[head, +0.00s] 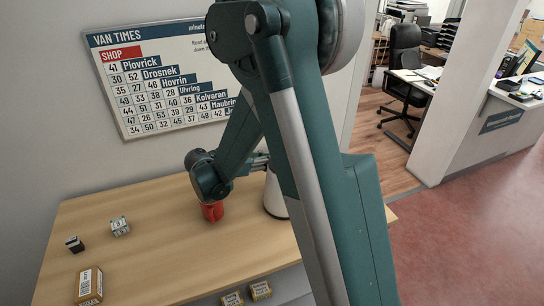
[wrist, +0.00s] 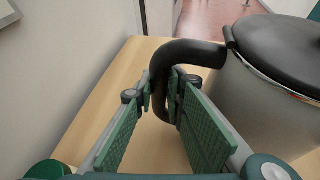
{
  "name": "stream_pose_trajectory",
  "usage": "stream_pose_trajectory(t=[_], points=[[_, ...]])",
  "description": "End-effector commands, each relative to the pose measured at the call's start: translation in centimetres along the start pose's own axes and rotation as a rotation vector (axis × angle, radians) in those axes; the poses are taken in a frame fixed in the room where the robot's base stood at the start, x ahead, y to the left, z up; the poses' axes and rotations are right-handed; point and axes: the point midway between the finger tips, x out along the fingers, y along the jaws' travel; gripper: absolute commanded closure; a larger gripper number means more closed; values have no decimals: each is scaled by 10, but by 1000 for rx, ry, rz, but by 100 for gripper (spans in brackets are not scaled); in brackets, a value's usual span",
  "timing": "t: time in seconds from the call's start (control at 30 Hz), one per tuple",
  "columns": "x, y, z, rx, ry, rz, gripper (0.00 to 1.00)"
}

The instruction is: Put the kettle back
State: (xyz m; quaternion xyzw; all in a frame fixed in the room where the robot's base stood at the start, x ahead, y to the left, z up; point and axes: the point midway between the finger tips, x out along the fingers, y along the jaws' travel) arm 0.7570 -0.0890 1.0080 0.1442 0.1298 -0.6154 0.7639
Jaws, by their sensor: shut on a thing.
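The kettle (wrist: 270,95) has a pale grey body and a dark lid, and stands at the right of the wrist view. Its black curved handle (wrist: 190,52) reaches left between the green finger pads of my gripper (wrist: 166,98), which is shut on it. In the head view only part of the kettle (head: 274,197) shows, light with a dark lower rim, at the right of the wooden counter (head: 165,255). My arm hides the rest of it and most of my gripper (head: 260,163). The kettle looks upright; I cannot tell whether it touches the counter.
A red round object (head: 212,211) is just below my wrist on the counter. A small white box (head: 119,226), a black-and-white box (head: 75,244) and a brown carton (head: 88,286) lie at the left. The counter's middle is clear.

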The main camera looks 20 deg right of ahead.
Motion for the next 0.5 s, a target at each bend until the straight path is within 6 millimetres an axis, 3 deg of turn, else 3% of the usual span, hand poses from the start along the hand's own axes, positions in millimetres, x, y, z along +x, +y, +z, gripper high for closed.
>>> stream_pose_trajectory(t=[0.43, 0.47, 0.5], points=[[1, 0, -2, -1, -1, 0, 100], [1, 0, -3, 0, 0, 0, 86], [1, 0, -3, 0, 0, 0, 81]])
